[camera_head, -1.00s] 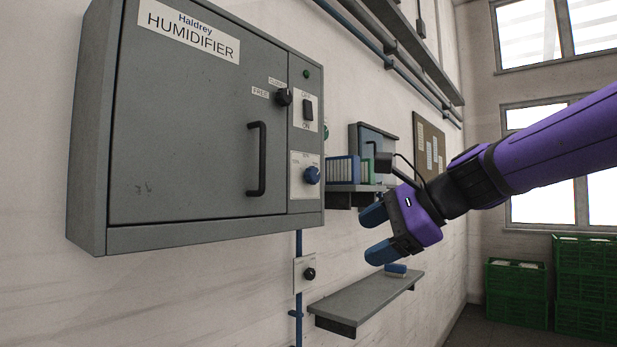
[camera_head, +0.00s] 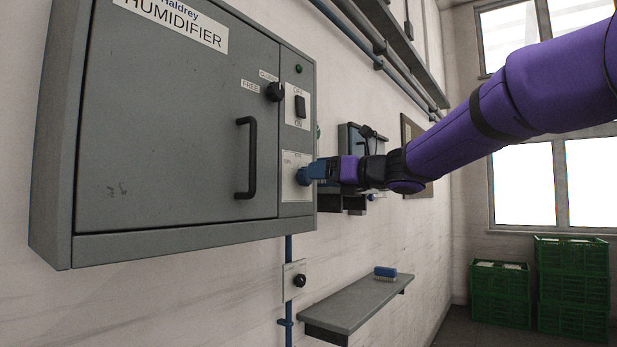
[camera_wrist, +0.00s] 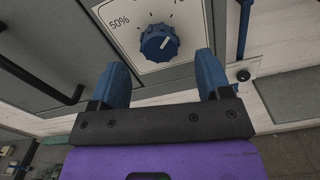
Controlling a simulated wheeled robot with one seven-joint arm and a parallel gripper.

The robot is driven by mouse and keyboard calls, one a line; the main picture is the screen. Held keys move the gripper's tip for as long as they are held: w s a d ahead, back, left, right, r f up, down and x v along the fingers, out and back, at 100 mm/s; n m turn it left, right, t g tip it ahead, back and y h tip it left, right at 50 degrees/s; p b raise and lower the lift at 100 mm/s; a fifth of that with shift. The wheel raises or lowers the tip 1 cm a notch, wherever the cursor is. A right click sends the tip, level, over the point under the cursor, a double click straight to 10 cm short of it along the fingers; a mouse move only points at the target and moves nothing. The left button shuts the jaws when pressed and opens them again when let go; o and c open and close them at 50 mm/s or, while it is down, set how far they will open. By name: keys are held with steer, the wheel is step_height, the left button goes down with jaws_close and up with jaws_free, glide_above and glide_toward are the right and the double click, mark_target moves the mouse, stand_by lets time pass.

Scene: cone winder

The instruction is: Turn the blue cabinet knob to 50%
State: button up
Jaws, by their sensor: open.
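The blue cabinet knob (camera_wrist: 159,43) sits on a white dial plate (camera_wrist: 124,18) marked "50%" at its left in the wrist view. A pale pointer line on the knob points up and to the right there, away from the 50% mark. My gripper (camera_wrist: 162,78) is open, its two blue fingers on either side of the knob in that view and a little short of it. In the head view, my gripper (camera_head: 322,169) is at the knob (camera_head: 303,176); whether they touch cannot be told. The grey humidifier cabinet (camera_head: 165,130) hangs on the wall, door shut.
A black door handle (camera_head: 247,158) stands out left of the knob. Above are a black latch knob (camera_head: 275,92) and a rocker switch (camera_head: 300,107). Green crates (camera_head: 570,280) stand far right.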

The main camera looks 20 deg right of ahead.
mark_target(304, 177)
steer(key=shift+x, duration=2.4)
steer(key=c, duration=0.9)
